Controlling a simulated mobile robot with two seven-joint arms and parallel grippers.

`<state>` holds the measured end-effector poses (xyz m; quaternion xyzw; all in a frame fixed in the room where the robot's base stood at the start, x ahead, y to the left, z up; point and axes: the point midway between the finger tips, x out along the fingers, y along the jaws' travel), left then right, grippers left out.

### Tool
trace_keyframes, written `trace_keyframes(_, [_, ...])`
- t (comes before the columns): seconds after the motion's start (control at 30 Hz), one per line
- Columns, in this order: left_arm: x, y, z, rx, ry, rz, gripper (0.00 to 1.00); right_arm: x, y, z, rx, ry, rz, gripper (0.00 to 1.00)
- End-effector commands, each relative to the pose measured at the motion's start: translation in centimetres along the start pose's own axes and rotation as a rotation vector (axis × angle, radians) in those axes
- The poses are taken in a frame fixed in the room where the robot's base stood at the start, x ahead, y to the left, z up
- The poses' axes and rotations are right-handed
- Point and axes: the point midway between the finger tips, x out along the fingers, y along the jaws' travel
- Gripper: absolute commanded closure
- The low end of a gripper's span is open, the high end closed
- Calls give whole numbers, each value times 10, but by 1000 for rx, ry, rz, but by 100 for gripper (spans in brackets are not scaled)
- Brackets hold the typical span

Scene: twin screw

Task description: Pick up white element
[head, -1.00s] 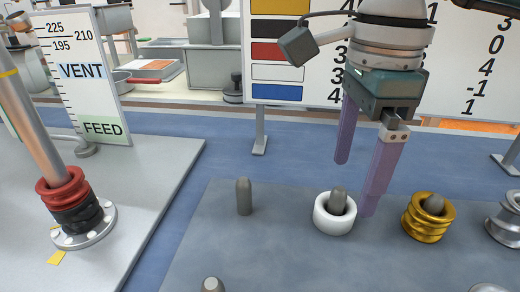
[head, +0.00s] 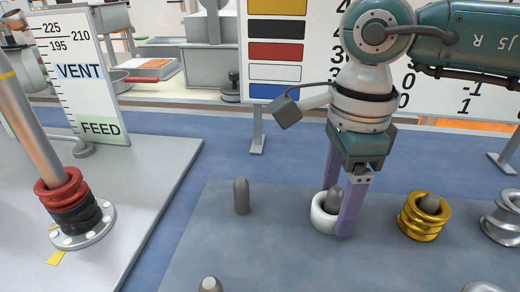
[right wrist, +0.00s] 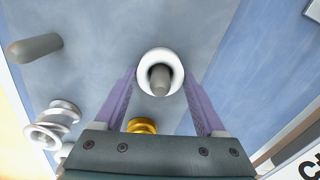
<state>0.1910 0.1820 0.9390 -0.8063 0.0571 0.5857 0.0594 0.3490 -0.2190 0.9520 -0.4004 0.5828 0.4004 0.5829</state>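The white element (head: 321,216) is a white ring sitting around a grey peg (head: 334,199) on the grey board. In the right wrist view the white element (right wrist: 145,66) lies ahead of the two purple fingers, with the peg (right wrist: 160,80) through it. My right gripper (head: 338,225) is open, its fingers apart and pointing down at the ring. One finger is in front of the ring in the head view, and the other is partly hidden behind it. I cannot tell whether they touch it. My left gripper is not in view.
A gold element (head: 424,217) sits on a peg to the right, with a silver element (head: 502,222) beyond it. Bare pegs (head: 241,196) stand to the left and front. Red and black rings (head: 64,190) surround a slanted pole on the left.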

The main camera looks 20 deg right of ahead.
Motion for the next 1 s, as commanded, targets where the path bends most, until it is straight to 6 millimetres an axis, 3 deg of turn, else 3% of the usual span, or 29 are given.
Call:
trace_keyframes(0.07, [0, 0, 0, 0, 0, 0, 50, 0, 0, 0, 0, 0, 0, 37])
trace_keyframes(0.57, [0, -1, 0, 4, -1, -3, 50, 0, 0, 0, 0, 0, 0, 93])
trace_keyframes(0.87, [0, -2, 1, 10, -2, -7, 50, -3, 0, 0, 0, 0, -1, 93])
trace_keyframes(1.0, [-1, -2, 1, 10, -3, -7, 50, -15, -1, 0, 0, -2, -2, 93])
